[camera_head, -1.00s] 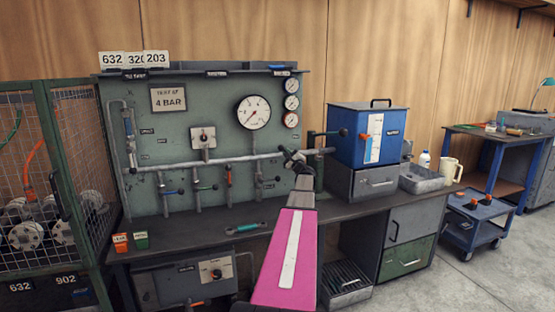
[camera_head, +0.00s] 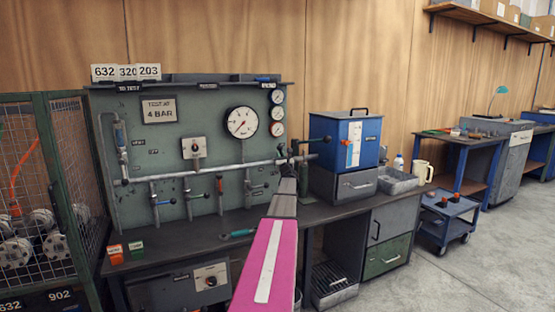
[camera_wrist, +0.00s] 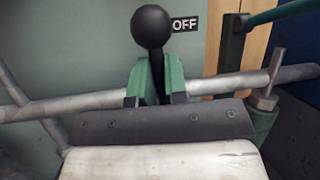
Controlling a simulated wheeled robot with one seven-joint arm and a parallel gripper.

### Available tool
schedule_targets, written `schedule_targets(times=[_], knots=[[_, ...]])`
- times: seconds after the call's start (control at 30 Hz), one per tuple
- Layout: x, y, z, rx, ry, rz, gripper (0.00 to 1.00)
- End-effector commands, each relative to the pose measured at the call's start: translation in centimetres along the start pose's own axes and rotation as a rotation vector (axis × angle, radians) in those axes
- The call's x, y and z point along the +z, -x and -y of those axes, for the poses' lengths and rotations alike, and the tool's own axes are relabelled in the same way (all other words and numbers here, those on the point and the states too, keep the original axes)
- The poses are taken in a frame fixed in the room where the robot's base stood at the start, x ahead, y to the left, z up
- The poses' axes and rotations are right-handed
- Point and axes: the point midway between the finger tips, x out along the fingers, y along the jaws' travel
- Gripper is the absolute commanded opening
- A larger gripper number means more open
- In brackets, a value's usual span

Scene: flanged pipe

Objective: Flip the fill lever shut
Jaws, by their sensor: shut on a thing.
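The fill lever (camera_wrist: 152,28), a dark stem with a round black ball on top, stands upright in the middle of the wrist view. An OFF label (camera_wrist: 184,24) is on the panel just right of the ball. My gripper (camera_wrist: 156,75) is shut on the lever's stem, one green finger on each side below the ball. The grey pipe (camera_wrist: 230,90) runs behind the fingers; the lever's base is hidden by my gripper. In the head view, my gripper (camera_head: 287,160) is at the right end of the panel's pipe, where the lever is too small to make out.
The green test panel (camera_head: 180,200) with gauges stands behind the bench. The blue tank (camera_head: 330,130) is close to the right of my gripper. A green pipe fitting (camera_wrist: 258,120) with a T-handle is at the right in the wrist view. A wire cage (camera_head: 85,200) stands at left.

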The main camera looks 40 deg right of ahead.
Motion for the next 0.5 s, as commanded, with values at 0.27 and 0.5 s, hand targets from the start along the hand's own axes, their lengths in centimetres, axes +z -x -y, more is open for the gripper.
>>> schedule_targets(times=[0.27, 0.5], knots=[[-0.08, -0.03, 0.43, -0.031, -0.072, -0.018, 0.0], [-0.12, -0.04, 0.53, -0.039, -0.089, -0.021, 0.0]])
